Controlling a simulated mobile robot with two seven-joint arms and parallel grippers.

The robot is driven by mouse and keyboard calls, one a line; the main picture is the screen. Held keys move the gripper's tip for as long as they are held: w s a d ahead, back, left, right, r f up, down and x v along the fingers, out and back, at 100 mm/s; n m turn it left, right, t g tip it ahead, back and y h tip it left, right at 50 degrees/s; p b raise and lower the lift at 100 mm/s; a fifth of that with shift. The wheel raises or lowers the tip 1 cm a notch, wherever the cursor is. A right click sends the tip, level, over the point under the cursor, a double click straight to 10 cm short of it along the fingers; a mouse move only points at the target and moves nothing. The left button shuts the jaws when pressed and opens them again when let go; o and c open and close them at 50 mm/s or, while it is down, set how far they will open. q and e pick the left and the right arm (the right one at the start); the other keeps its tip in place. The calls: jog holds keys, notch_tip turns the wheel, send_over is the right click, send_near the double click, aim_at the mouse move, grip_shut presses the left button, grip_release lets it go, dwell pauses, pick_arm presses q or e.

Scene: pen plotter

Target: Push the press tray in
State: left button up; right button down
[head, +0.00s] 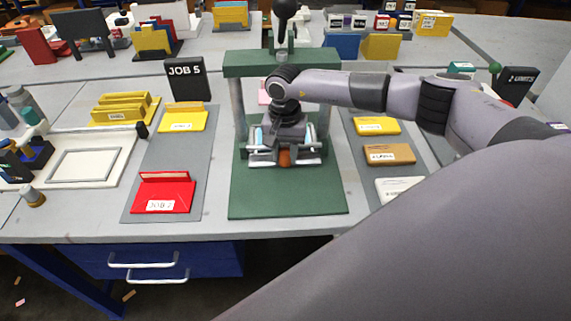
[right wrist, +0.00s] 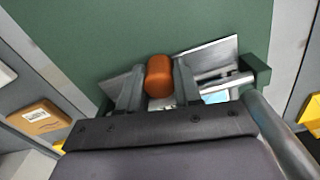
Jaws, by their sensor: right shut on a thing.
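The green press (head: 285,62) stands in the middle of the table, with a crossbar on two grey posts above a green base plate (head: 287,200). The silver press tray (head: 262,157) lies low between the posts; part of it also shows in the right wrist view (right wrist: 215,60). An orange knob (head: 285,158) sits at the tray's front. My right gripper (head: 285,146) is over the tray with its fingers on both sides of the orange knob, shut on it. The gripper hides much of the tray. In the right wrist view the knob (right wrist: 159,76) shows between the fingertips. My left gripper is not in view.
The base plate's front is clear.

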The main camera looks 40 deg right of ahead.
jog(key=shift+w+d+r, duration=0.15)
jog(key=shift+w+d, duration=0.05)
jog(key=shift+w, duration=0.05)
jog(key=c, duration=0.8)
grip_release()
jog(key=shift+r+b, duration=0.35)
jog(key=shift+r, duration=3.15)
